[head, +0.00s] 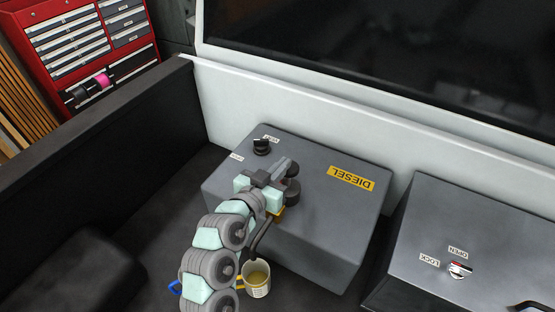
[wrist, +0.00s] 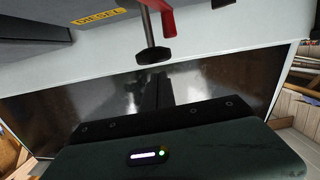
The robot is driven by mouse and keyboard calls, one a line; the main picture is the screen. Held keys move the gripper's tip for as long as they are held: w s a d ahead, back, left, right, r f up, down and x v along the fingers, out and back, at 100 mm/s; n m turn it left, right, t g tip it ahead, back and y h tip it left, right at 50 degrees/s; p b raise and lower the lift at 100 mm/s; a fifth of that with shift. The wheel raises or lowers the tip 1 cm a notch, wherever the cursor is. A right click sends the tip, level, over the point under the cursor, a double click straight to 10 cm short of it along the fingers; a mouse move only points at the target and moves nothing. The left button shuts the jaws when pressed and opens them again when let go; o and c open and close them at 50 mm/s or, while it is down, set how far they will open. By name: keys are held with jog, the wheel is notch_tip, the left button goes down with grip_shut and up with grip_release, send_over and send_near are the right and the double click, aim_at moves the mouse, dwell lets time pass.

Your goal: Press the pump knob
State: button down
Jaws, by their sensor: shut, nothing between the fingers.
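A black round knob (wrist: 152,56) on a metal stem shows in the wrist view, beside a red part (wrist: 167,14). It looks like the pump knob. My dark gripper fingers (wrist: 153,82) are shut and empty, with their tips just below this knob in the picture; I cannot tell whether they touch it. In the head view my gripper (head: 286,170) is over the grey tank with the DIESEL label (head: 351,177), and my arm hides the red part. A black selector knob (head: 261,146) with small labels stands on the tank's upper left.
A grey box (head: 490,215) with OPEN and LOCK labels and a latch (head: 460,269) stands at the right. A mug (head: 257,284) is close to my arm at the bottom. The light cab wall (head: 300,95) rises behind the tank. A red tool chest (head: 35,22) is far left.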

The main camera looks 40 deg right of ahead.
aim_at(289, 180)
jog(key=shift+d+f, duration=0.1)
jog(key=shift+f, duration=0.4)
jog(key=shift+f, duration=0.15)
notch_tip(289, 180, down, 6)
jog(key=b, duration=0.7)
jog(key=shift+r, duration=0.2)
